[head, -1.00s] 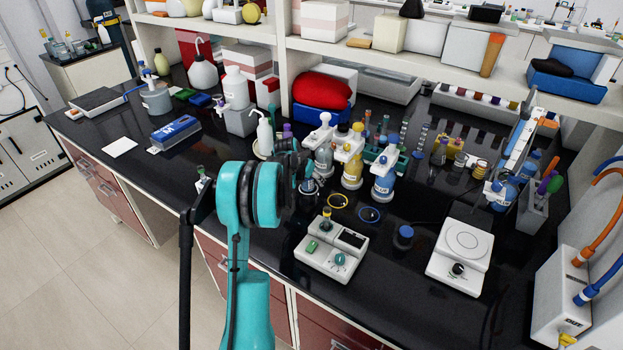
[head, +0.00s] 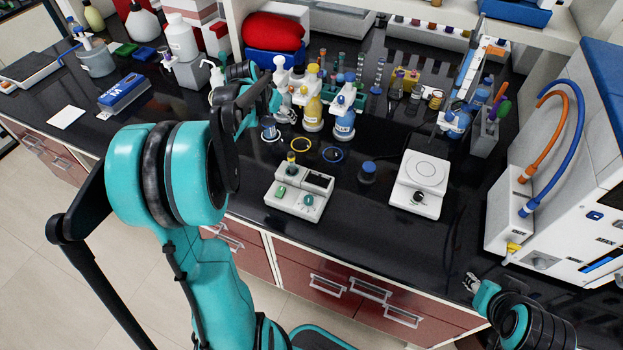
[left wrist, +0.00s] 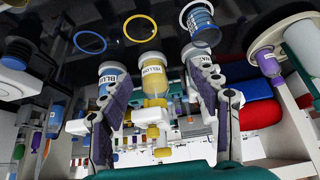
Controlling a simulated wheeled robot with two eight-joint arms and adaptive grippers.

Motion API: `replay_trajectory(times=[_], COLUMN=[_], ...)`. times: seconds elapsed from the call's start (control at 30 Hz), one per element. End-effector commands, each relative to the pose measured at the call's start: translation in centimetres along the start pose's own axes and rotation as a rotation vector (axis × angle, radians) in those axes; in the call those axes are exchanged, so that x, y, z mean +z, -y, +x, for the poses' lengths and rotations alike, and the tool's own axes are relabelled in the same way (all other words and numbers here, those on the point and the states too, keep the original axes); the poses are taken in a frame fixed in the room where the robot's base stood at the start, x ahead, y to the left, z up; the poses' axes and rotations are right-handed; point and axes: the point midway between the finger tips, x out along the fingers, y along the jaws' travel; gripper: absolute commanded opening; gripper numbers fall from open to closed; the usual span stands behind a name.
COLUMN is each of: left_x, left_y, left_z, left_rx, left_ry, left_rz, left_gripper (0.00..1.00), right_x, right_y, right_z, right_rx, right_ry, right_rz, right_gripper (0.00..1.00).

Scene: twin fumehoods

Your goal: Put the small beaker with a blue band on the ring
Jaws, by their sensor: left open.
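The small clear beaker with a blue band (head: 269,131) stands upright on the black bench, left of a yellow ring (head: 301,144) and a blue ring (head: 332,155) lying flat. Both rings look empty. In the left wrist view, the beaker (left wrist: 201,24) is at the top, beyond the right-hand finger's tip, with the yellow ring (left wrist: 140,28) and blue ring (left wrist: 89,42) to its left.
Labelled yellow (head: 313,112) and blue (head: 345,122) bottles stand close behind the rings, near my left gripper. A stirrer-like device (head: 299,192), a dark blue-capped jar (head: 367,172) and a white balance (head: 420,180) stand in front. Bare bench lies right of the balance.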

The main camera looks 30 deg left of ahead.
Motion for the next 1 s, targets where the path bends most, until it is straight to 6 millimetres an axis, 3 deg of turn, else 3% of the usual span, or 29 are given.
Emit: replay_trajectory(times=[0.03, 0.1, 0.27, 0.4, 0.6, 0.7, 1.0], left_x=[0.7, 2.0, 6.9, 12.5, 19.1, 20.7, 21.5], left_y=[-3.7, -7.9, -15.9, -21.0, -24.6, -25.2, -25.5], left_z=[-2.0, -4.4, -9.1, -11.9, -13.3, -13.4, -13.5], left_rx=[0.008, 0.013, 0.023, 0.036, 0.054, 0.059, 0.060], left_ry=[0.001, 0.002, -0.007, -0.022, -0.045, -0.052, -0.056], left_rz=[0.016, 0.026, 0.047, 0.067, 0.084, 0.087, 0.086], left_gripper=[0.62, 0.62, 0.62, 0.62, 0.62, 0.62, 0.62], right_x=[0.0, 0.0, 0.0, 0.0, 0.0, 0.0, 0.0], right_y=[0.0, 0.0, 0.0, 0.0, 0.0, 0.0, 0.0], right_z=[0.0, 0.0, 0.0, 0.0, 0.0, 0.0, 0.0], right_rx=[0.000, 0.000, 0.000, 0.000, 0.000, 0.000, 0.000], right_ry=[0.000, 0.000, 0.000, 0.000, 0.000, 0.000, 0.000], right_rz=[0.000, 0.000, 0.000, 0.000, 0.000, 0.000, 0.000], right_gripper=[0.35, 0.35, 0.35, 0.35, 0.35, 0.35, 0.35])
